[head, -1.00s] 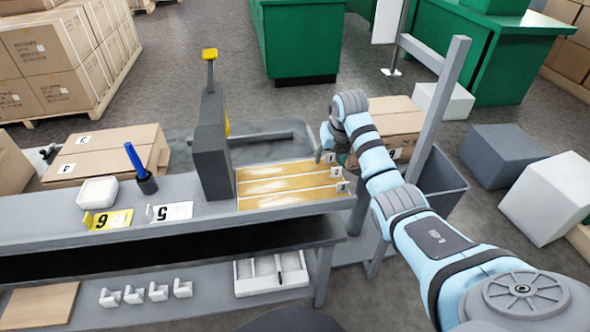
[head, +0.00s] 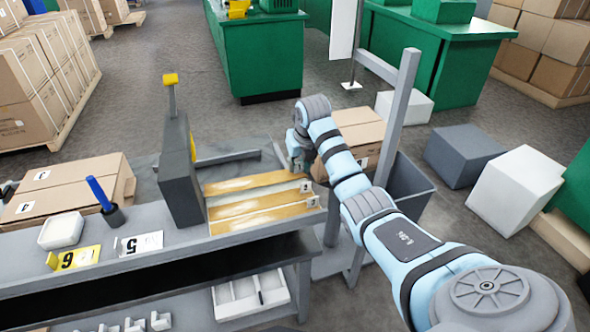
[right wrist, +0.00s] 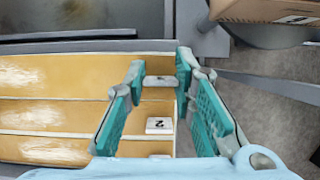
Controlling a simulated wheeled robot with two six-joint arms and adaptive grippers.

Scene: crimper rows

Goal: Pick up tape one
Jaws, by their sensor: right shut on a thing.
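Tape one, the farthest of three tan strips, lies across the far side of the grey tray area on the bench (head: 245,183). In the right wrist view it is the top strip (right wrist: 50,75), and its small pale tag shows between the fingers. My right gripper (head: 299,162) is at the strip's right end. Its teal fingers also show in the right wrist view (right wrist: 160,72), one on each side of that end, shut on tape one. The exact contact is hard to see. In the head view the gripper hides the tag. My left gripper is not in view.
The strip with tag 2 (right wrist: 160,125) lies close beside tape one. A dark upright tool with a yellow knob (head: 180,170) stands at the strips' left end. A grey post (head: 400,115) and a grey bin (head: 410,190) stand to the right.

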